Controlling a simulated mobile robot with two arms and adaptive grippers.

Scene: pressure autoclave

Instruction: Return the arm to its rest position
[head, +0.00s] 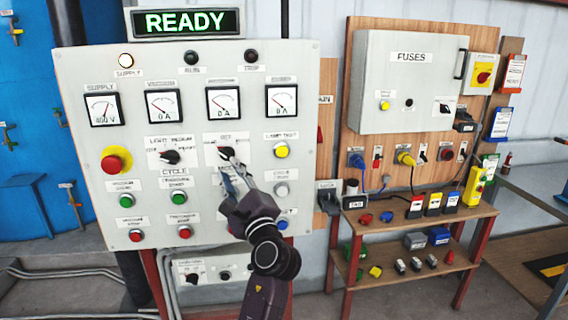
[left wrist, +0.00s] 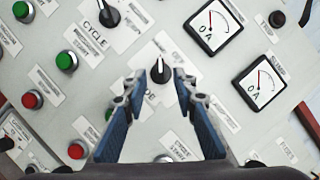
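My left gripper (head: 232,168) is in front of the grey control panel (head: 70,80), at its right half. In the left wrist view my left gripper (left wrist: 160,84) is open, with its two blue-grey fingers apart and nothing held between them. A black selector knob (left wrist: 157,68) on a white label shows between and just beyond the fingertips. I cannot tell whether the fingers touch it. In the head view this knob (head: 227,153) is just above the fingertips. The gripper and forearm hide part of the panel's lower right. My right gripper is not in view.
The panel carries several gauges, a red emergency button (head: 112,163), and coloured push buttons. A green READY display (head: 186,22) is on top. To the right are a fuse box (head: 408,85) on a wooden board and a wooden shelf (head: 395,222) holding padlocks and tags.

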